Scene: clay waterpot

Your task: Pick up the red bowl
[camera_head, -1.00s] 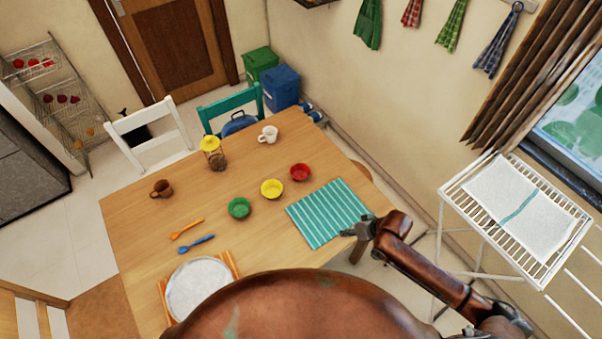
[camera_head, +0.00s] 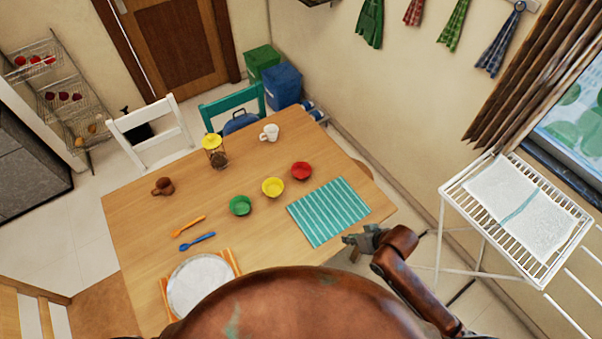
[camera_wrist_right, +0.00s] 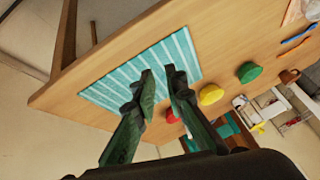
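The red bowl (camera_head: 301,171) stands on the wooden table near its far right edge, just beyond the teal striped placemat. It also shows in the right wrist view (camera_wrist_right: 172,116), partly hidden beside my right gripper's finger. My right gripper (camera_head: 349,240) is over the near right edge of the table by the placemat's corner, well apart from the bowl. In the right wrist view its two fingers (camera_wrist_right: 158,72) are spread with nothing between them but the placemat beyond. My left gripper is not in view.
A yellow bowl (camera_head: 272,187) and a green bowl (camera_head: 240,205) stand left of the red one. The teal striped placemat (camera_head: 328,212) lies flat and empty. A white mug (camera_head: 269,133) and a yellow-lidded jar (camera_head: 214,150) stand farther back. A white drying rack (camera_head: 517,215) stands at right.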

